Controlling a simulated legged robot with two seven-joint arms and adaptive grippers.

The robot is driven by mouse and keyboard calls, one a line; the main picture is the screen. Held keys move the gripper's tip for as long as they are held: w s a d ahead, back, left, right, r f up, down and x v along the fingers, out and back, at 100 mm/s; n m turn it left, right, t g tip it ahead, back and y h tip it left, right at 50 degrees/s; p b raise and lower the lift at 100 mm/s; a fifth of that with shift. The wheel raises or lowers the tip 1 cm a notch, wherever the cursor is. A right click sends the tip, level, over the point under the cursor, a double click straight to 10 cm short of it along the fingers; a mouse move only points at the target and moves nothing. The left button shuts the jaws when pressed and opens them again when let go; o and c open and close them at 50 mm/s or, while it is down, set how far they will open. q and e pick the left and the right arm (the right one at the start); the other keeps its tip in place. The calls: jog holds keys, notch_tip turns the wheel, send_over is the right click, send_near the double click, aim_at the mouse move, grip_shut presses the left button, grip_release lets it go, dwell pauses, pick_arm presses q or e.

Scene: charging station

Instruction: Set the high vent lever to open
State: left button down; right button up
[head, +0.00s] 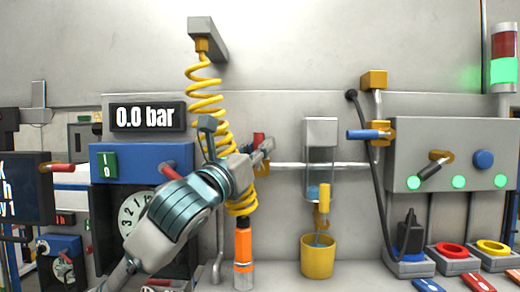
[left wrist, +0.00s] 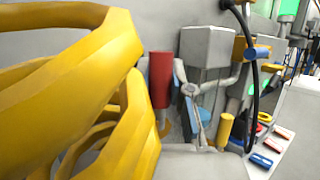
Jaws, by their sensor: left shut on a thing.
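A red lever handle (head: 259,139) stands upright on a yellow valve body (head: 262,168) at the left end of a horizontal grey pipe. My left gripper (head: 267,149) is at this handle, shut on it, reaching past the yellow coiled hose. In the left wrist view the red handle (left wrist: 160,80) stands upright beside the gripper fingers (left wrist: 192,95); the exact contact is partly hidden. Another valve, with a blue lever (head: 368,134) lying level and pointing left, sits higher on the vertical pipe at the right. My right gripper is not in view.
The yellow coiled hose (head: 205,88) hangs close to my left wrist and fills the left of the wrist view. A clear cylinder (head: 320,165) and yellow cup (head: 317,256) stand to the right. A black cable (head: 377,185) hangs beyond. The display (head: 147,116) reads 0.0 bar.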

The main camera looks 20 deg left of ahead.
pick_arm(q)
jog(key=shift+s+a+r, duration=0.15)
jog(key=shift+s+r, duration=0.05)
jog(key=shift+r, duration=0.15)
jog(key=c, duration=1)
grip_release()
jog(key=shift+s, duration=0.1)
jog(key=shift+c, duration=0.2)
jog(key=shift+s+a+f, duration=0.1)
jog(key=shift+a+f, duration=0.05)
jog(key=shift+f, duration=0.15)
jog(key=v, duration=1.1)
jog(key=shift+s+a+f, duration=0.15)
jog(key=shift+s+a, duration=0.15)
jog(key=shift+d, duration=0.25)
